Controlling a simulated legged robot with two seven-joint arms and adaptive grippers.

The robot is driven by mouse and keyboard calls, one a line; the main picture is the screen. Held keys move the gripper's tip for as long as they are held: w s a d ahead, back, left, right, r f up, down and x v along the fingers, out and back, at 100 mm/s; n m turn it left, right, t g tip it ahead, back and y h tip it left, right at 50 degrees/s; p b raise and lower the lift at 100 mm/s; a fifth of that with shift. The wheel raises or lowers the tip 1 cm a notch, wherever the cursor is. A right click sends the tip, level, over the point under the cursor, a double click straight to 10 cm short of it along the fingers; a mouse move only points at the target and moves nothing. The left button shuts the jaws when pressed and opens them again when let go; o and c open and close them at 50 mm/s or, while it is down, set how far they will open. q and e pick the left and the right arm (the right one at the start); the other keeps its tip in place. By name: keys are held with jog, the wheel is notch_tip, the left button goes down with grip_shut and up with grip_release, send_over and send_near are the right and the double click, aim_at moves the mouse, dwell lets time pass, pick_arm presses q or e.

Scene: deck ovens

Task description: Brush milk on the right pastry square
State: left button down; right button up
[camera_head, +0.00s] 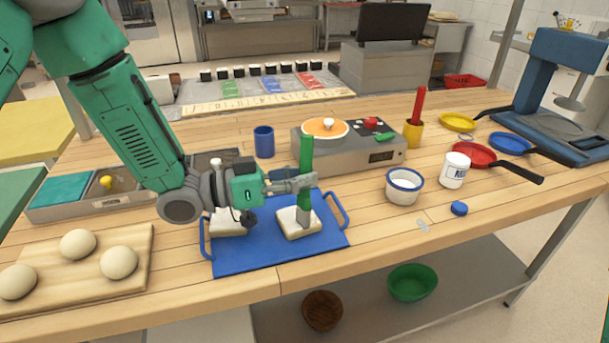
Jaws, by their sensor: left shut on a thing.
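My left gripper (304,184) is shut on a brush with a green handle (306,155) and holds it upright. The brush's grey head (304,216) is over the right pastry square (288,225) and looks to touch its top. The right pastry square is pale and lies on a blue tray (270,258). The left pastry square (231,226) lies beside it, partly hidden by my gripper. A white bowl with a blue rim (404,187) stands right of the tray; its contents are hard to tell. My right gripper is out of view.
Dough balls lie on a wooden board (140,268) at left. A hob with an orange pan (324,131) stands behind the tray, beside a blue cup (264,141). A white jar (454,170), red pan (473,154) and blue machine (560,85) are at right.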

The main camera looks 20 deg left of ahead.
pick_arm(q)
jog(key=shift+d, duration=0.15)
jog(key=d, duration=0.3)
jog(key=shift+w+d+r, duration=0.1)
jog(key=shift+w+d, duration=0.05)
jog(key=shift+w, duration=0.15)
jog(key=shift+w+a, duration=0.3)
jog(key=shift+a, duration=0.15)
jog(key=shift+p+v, duration=0.45)
jog(key=shift+v, duration=0.65)
jog(key=shift+s+d, duration=0.1)
jog(key=shift+s, duration=0.1)
